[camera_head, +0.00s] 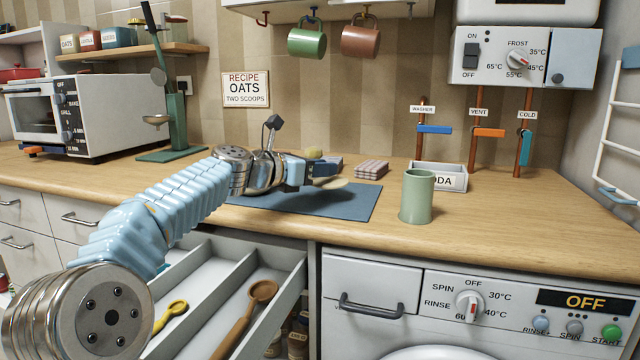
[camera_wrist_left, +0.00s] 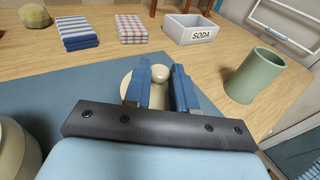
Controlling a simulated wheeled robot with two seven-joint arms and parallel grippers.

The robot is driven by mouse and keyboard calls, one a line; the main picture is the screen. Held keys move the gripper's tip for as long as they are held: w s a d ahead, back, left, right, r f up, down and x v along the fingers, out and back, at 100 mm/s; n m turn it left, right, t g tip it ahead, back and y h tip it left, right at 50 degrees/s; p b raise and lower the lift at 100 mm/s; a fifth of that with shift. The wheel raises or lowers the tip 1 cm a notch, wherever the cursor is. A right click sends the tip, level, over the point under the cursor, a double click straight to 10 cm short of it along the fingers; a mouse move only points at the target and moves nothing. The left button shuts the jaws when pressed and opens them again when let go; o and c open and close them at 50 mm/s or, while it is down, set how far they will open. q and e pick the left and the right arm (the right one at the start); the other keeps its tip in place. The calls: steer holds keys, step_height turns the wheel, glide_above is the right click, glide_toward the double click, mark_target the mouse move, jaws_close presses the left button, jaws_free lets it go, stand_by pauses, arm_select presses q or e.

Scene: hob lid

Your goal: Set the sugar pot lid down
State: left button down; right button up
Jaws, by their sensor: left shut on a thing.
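My left gripper (camera_head: 313,170) reaches over the blue mat (camera_head: 352,204) on the worktop. It is shut on the knob of the cream sugar pot lid (camera_head: 334,184). In the left wrist view, the round knob sits between the two blue fingers (camera_wrist_left: 160,88), with the lid's pale disc (camera_wrist_left: 128,84) showing around them. The lid is over the mat; I cannot tell whether it touches it. A cream rounded vessel (camera_wrist_left: 14,150), perhaps the sugar pot, is cut off at the left edge of the wrist view. My arm may hide it in the head view.
A green cup (camera_head: 417,196) stands right of the mat, before the SODA box (camera_head: 452,178). Folded cloths (camera_head: 371,170) and a round greenish thing (camera_wrist_left: 34,15) lie behind the mat. An open drawer (camera_head: 205,285) holds spoons below. Worktop right of the cup is clear.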

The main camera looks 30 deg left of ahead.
mark_target(317, 182)
arm_select(q)
steer(key=shift+f+b, duration=0.45)
steer(key=shift+f, duration=1)
steer(key=shift+f, duration=0.2)
steer(key=c, duration=0.9)
jaws_free()
steer(key=shift+r, duration=0.25)
steer(key=shift+s+a, duration=0.15)
steer(key=shift+s, duration=0.15)
steer(key=b+v, duration=0.1)
steer(key=v, duration=1)
steer(key=shift+s, duration=0.2)
